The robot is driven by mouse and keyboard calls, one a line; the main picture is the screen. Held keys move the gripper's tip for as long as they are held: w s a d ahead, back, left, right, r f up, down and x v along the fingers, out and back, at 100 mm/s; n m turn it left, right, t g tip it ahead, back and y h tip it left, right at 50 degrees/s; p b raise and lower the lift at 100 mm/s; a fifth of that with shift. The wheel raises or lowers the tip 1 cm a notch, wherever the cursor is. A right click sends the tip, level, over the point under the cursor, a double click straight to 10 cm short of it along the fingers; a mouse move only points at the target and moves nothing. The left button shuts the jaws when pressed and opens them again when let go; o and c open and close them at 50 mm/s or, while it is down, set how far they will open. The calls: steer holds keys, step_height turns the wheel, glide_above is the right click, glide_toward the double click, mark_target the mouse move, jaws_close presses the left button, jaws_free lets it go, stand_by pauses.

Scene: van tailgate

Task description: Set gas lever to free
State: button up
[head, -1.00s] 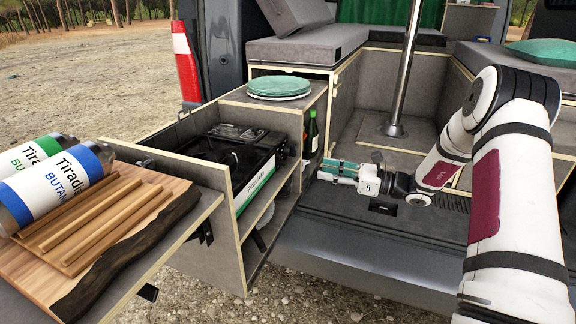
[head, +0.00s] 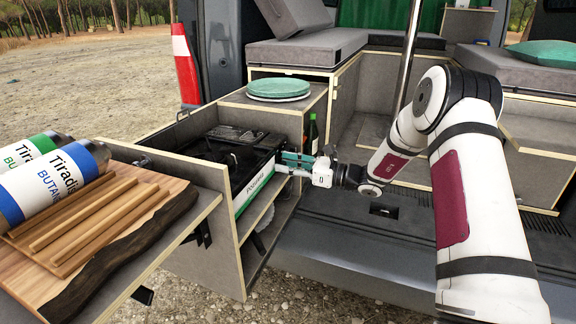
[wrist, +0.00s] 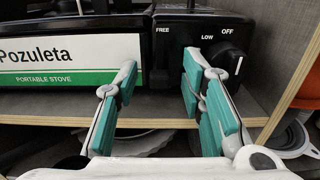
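The black portable stove (head: 228,160) sits in the pull-out drawer, with a green and white front label. In the wrist view its black control panel (wrist: 175,30) carries the words FREE, LOW and OFF. A round black knob (wrist: 225,60) with a white mark sits under OFF at the right. I cannot make out the gas lever; the area below FREE is partly covered by my right finger. My gripper (wrist: 158,80) is open and empty, its teal-padded fingers apart in front of the panel. In the head view my gripper (head: 290,164) is at the stove's right end.
A wooden shelf edge (wrist: 60,121) runs below the stove. A dark bottle (head: 312,134) stands behind my gripper. Green plates (head: 279,89) lie on the cabinet top. Butane canisters (head: 50,185) lie on the wooden board at left. An orange item (wrist: 308,90) is at the right.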

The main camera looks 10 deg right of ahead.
mark_target(277, 152)
jaws_close()
step_height(277, 152, up, 3)
steer(key=shift+r+p, duration=0.2)
steer(key=shift+p, duration=0.8)
jaws_free()
steer(key=v, duration=1.2)
